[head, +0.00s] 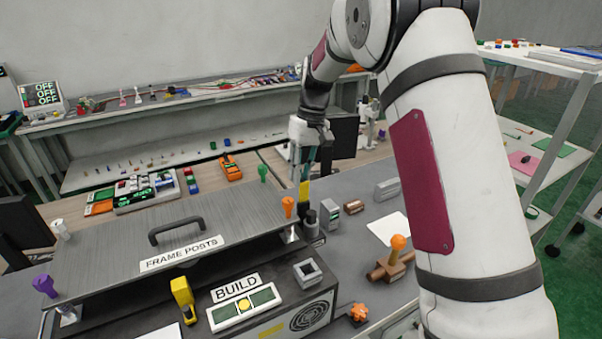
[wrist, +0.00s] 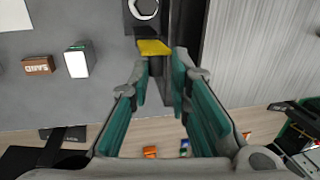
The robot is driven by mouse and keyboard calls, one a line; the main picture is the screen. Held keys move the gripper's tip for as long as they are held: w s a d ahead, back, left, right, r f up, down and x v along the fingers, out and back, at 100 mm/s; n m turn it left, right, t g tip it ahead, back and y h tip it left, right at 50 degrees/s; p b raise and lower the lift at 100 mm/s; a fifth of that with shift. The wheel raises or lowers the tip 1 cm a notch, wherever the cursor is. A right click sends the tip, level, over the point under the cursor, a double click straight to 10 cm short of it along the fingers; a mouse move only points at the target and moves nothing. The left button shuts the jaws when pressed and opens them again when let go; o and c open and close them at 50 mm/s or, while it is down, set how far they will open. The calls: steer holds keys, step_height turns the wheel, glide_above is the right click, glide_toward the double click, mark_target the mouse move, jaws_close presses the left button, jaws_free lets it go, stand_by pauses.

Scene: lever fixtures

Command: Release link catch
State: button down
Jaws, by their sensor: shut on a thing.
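My gripper (head: 304,176) points down beside the right end of the FRAME POSTS panel (head: 150,245). Its teal fingers are closed in on a yellow-ended lever (head: 304,192), which I take to be the link catch. The wrist view shows the yellow end (wrist: 153,47) at the fingertips (wrist: 163,58), and a dark bar runs between the fingers. The fingers hide part of the lever, and its lower pivot cannot be made out. A dark round post (head: 311,222) stands just below it.
Orange (head: 289,206) and green (head: 263,172) knobs stand close to my gripper. A black handle (head: 176,230) rises from the panel. Small boxes (head: 354,207) and an orange-knobbed lever (head: 398,243) lie to the right.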

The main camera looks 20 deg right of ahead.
steer(key=w+g+b, duration=0.1)
steer(key=g+b, duration=0.1)
steer(key=b, duration=0.2)
steer(key=w+f+g+b, duration=0.1)
steer(key=w+b, duration=0.1)
steer(key=b, duration=0.2)
steer(key=shift+d+f+g+h, duration=0.15)
steer(key=shift+g+h, duration=0.25)
steer(key=shift+s, duration=0.1)
steer(key=c, duration=1.7)
jaws_free()
steer(key=shift+d, duration=0.1)
steer(key=shift+o, duration=0.2)
steer(key=shift+a+r, duration=0.2)
steer(key=shift+a, duration=0.05)
steer(key=v, duration=0.7)
steer(key=shift+r, duration=0.15)
